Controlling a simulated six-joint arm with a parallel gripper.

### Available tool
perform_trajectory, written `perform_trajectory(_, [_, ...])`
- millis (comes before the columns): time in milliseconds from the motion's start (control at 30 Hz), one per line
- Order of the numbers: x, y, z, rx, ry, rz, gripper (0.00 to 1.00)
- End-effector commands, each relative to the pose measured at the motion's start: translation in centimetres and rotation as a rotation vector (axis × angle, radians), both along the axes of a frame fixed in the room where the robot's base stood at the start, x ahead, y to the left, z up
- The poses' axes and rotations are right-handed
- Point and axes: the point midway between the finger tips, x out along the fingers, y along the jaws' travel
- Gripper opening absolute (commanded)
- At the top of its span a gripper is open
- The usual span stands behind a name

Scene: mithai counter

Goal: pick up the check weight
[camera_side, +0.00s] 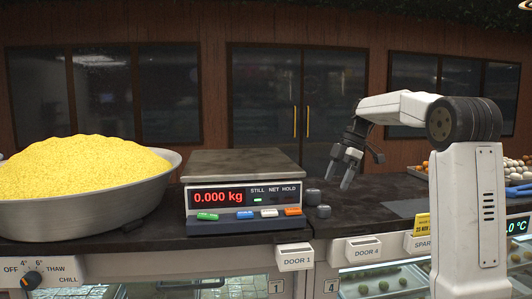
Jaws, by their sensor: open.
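Two small dark grey cylinders that look like check weights stand on the counter just right of the scale. One is farther back (313,196) and the other is nearer the front edge (323,212). I cannot tell which one the task means. My gripper (338,182) is open and empty, pointing down just right of and above the rear cylinder. Its fingers look apart from both cylinders, though the exact depth is unclear.
The scale (245,165) reads 0.000 kg and stands close left of the cylinders. A wide metal bowl of yellow grains (80,215) is at far left. Round sweets (514,172) lie at right behind my arm. A dark flat mat (408,207) lies right of the cylinders.

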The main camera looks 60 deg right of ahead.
Motion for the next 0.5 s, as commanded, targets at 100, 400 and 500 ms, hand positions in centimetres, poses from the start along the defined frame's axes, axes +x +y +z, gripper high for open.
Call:
perform_trajectory(100, [0.1,0.1,-0.2,0.0,0.0,0.001,0.93])
perform_trajectory(400, [0.6,0.8,-2.2,0.001,0.002,0.003,0.93])
perform_trajectory(500, [0.6,0.9,-2.4,0.0,0.002,0.003,0.93])
